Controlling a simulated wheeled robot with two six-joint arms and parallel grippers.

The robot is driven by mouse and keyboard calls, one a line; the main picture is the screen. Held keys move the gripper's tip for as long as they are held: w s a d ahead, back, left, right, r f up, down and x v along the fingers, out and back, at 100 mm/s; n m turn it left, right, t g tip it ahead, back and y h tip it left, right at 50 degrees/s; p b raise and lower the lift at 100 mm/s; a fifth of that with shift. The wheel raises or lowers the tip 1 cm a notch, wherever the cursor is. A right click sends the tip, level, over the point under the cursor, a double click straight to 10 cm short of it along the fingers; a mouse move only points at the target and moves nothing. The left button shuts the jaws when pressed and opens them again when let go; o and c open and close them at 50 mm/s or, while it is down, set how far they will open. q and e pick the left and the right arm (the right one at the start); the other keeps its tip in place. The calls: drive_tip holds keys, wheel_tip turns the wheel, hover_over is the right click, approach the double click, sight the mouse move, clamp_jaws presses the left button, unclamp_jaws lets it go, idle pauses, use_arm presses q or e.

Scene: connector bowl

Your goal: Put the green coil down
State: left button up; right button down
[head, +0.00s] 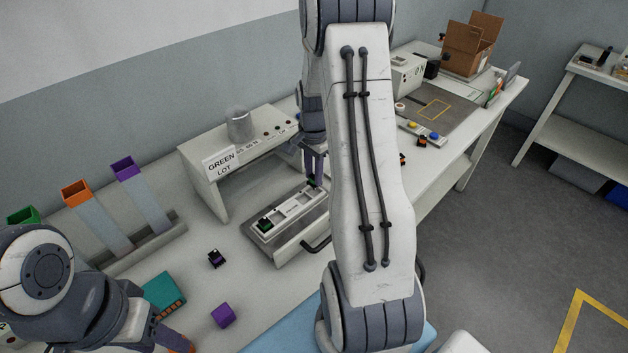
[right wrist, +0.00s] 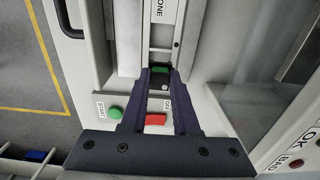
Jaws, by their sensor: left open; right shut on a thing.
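My right gripper (right wrist: 160,78) is shut on the green coil (right wrist: 160,69), a small green and black piece between its fingertips in the right wrist view. Whether the held coil touches the tray, I cannot tell. Another green piece (head: 265,225) sits at the tray's left end. My left gripper (head: 176,341) is open at the bottom left, only partly in view.
A green button (right wrist: 115,113) and a red button (right wrist: 155,119) are beside the fingers. A stand with a GREEN LOT sign (head: 222,163) rises behind the tray. A black-purple piece (head: 216,259), a purple cube (head: 223,315) and a teal box (head: 164,291) lie on the left table.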

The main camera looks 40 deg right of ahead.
wheel_tip(320, 180, down, 3)
drive_tip(key=shift+r+p, duration=0.2)
drive_tip(key=shift+p, duration=0.1)
drive_tip(key=shift+s+a+f, duration=0.1)
drive_tip(key=shift+s+f, duration=0.05)
drive_tip(key=shift+f, duration=0.35)
drive_tip(key=c, duration=0.9)
unclamp_jaws()
drive_tip(key=shift+o, duration=1.2)
drive_tip(key=shift+f, duration=0.1)
drive_tip(key=shift+r, duration=0.2)
